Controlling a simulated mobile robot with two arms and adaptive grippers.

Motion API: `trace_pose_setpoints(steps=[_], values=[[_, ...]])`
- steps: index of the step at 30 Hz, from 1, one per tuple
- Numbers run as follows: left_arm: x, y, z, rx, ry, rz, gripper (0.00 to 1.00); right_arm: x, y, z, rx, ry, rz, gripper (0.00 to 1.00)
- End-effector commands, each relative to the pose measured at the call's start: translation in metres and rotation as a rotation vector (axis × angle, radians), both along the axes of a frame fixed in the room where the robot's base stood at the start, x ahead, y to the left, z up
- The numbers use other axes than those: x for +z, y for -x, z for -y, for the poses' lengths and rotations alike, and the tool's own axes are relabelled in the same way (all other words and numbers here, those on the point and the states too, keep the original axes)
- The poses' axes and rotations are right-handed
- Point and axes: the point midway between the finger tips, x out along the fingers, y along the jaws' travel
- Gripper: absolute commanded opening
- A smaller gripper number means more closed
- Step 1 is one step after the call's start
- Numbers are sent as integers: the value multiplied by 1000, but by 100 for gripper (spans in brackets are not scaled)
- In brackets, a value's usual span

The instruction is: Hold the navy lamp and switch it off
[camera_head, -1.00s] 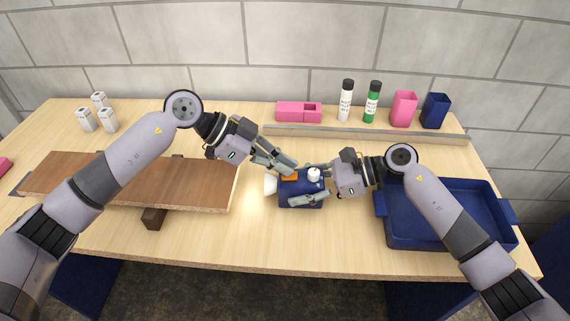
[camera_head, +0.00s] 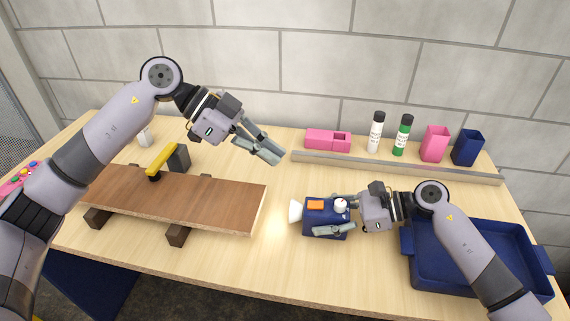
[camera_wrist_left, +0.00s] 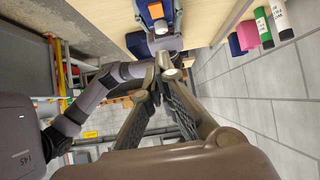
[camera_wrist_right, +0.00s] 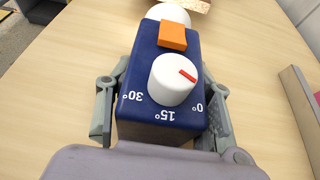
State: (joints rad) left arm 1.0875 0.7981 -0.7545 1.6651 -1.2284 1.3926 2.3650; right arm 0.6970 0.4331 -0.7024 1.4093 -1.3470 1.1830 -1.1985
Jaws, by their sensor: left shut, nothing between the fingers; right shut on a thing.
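The navy lamp (camera_head: 322,219) is a box with a white lens (camera_head: 296,211), an orange switch (camera_head: 315,205) and a white dial (camera_head: 341,204). A warm glow lies on the table by the lens. My right gripper (camera_head: 330,214) is shut on the lamp, one finger along each side. In the right wrist view the lamp (camera_wrist_right: 142,104) shows dial marks 0°, 15° and 30°; the dial's red mark points toward the 0° side. My left gripper (camera_head: 272,154) is shut and empty, raised up and left of the lamp, apart from it. The lamp (camera_wrist_left: 152,14) also shows in the left wrist view.
A brown board (camera_head: 190,200) rests on dark blocks at left, with a yellow-handled tool (camera_head: 162,158) behind it. A navy tray (camera_head: 485,281) is at right. A pink box (camera_head: 322,140), bottles and cups stand at the back. The table front of the lamp is clear.

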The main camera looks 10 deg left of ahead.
Motion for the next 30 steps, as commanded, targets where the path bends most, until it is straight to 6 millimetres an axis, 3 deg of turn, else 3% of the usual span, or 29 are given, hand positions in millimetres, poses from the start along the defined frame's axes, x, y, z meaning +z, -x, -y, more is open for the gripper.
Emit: trace_pose_setpoints(steps=[12,18,30], values=[[3,0,-3,-1,1,1,0,0,0,0,0,0,0,13],[10,-1,10,-4,2,-1,0,0,0,0,0,0,0,13],[4,-1,15,-3,-1,-3,0,0,0,0,0,0,0,13]])
